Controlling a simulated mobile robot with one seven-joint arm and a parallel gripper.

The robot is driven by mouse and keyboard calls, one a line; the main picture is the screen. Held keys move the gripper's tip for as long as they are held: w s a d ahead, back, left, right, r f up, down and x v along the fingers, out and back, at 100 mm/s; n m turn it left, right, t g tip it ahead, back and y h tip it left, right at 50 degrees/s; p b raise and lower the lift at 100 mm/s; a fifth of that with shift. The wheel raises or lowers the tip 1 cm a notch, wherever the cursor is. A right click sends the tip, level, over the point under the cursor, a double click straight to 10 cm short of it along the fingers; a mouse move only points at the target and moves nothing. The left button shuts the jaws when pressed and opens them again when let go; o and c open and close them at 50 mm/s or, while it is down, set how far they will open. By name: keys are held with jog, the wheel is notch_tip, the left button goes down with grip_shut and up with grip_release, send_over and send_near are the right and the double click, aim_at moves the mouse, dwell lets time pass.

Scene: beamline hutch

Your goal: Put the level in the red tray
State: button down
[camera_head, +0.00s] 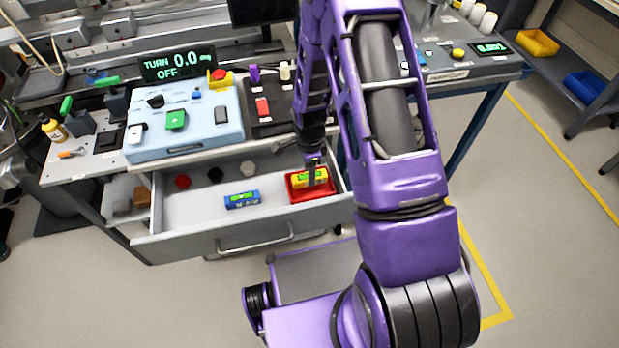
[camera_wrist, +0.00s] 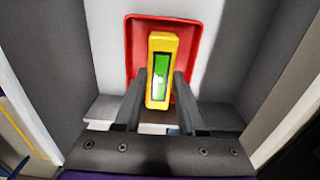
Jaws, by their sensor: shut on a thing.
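The level is a yellow block with a green window; it shows in the head view (camera_head: 311,178) and in the wrist view (camera_wrist: 161,70). My gripper (camera_wrist: 158,103) is shut on it, one finger on each side. The red tray (camera_head: 299,194) lies in the right part of the open drawer. In the wrist view the tray (camera_wrist: 133,45) is behind the level, and the level appears over it. I cannot tell whether the level touches the tray floor. In the head view my gripper (camera_head: 313,170) partly covers the level and tray.
The drawer (camera_head: 190,215) is pulled out below the bench. A blue level-like block (camera_head: 242,200) lies left of the tray, with red, black and white knobs (camera_head: 183,181) behind it. A blue control box (camera_head: 185,125) stands on the bench above. The drawer's front left is bare.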

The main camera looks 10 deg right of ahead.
jog(key=shift+f, duration=1.25)
jog(key=shift+f+b, duration=0.2)
jog(key=shift+b, duration=0.1)
jog(key=c, duration=0.5)
grip_release()
jog(key=shift+r, duration=0.1)
notch_tip(320, 180, up, 12)
jog(key=p, duration=0.1)
jog(key=shift+p, duration=0.35)
jog(key=shift+r, duration=0.1)
